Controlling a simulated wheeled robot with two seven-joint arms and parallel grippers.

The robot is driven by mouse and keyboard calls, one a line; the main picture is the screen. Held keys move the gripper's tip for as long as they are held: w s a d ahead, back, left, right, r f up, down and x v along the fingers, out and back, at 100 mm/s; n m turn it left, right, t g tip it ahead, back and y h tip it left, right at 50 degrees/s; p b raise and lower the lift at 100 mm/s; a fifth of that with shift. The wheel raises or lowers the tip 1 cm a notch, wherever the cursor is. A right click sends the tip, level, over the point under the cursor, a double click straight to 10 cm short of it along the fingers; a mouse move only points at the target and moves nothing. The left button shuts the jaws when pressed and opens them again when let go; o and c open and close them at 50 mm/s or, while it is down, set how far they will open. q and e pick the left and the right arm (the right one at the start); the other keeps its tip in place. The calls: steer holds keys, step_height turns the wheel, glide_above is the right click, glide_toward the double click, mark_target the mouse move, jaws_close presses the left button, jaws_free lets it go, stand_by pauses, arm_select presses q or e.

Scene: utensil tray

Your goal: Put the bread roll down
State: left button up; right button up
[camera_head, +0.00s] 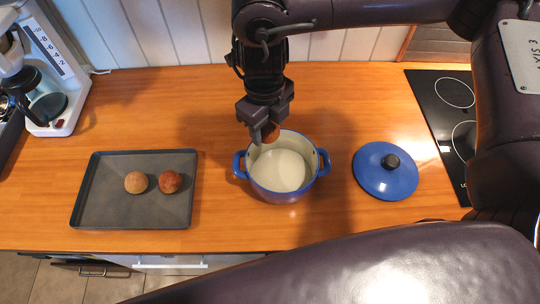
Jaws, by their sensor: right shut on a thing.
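My right gripper (265,130) points down over the back rim of a blue pot and is shut on a brown bread roll (271,134), mostly hidden by the fingers. The blue pot (243,170) has a pale inside and two side handles, and it stands open on the counter. Two more round rolls, a lighter one (136,182) and a darker, redder one (170,181), lie side by side on a dark grey tray (100,205) at the left. My left gripper is not in view.
The blue pot lid (385,178) lies on the wooden counter (330,100) right of the pot. A black cooktop (440,120) is at the far right. A white coffee maker (60,90) stands at the back left. The counter between tray and pot is clear.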

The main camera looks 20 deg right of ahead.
mark_target(268, 165)
step_height(268, 165, down, 14)
steer(key=shift+r, duration=0.2)
stand_by(0.4)
steer(key=shift+f+b, duration=0.2)
steer(key=shift+b, duration=0.2)
steer(key=o, duration=0.9)
steer(key=shift+o, duration=0.2)
steer(key=r, duration=1.2)
steer(key=shift+s+a+r, duration=0.1)
steer(key=shift+a+r, duration=0.1)
steer(key=shift+r, duration=0.05)
steer(key=shift+f, duration=0.1)
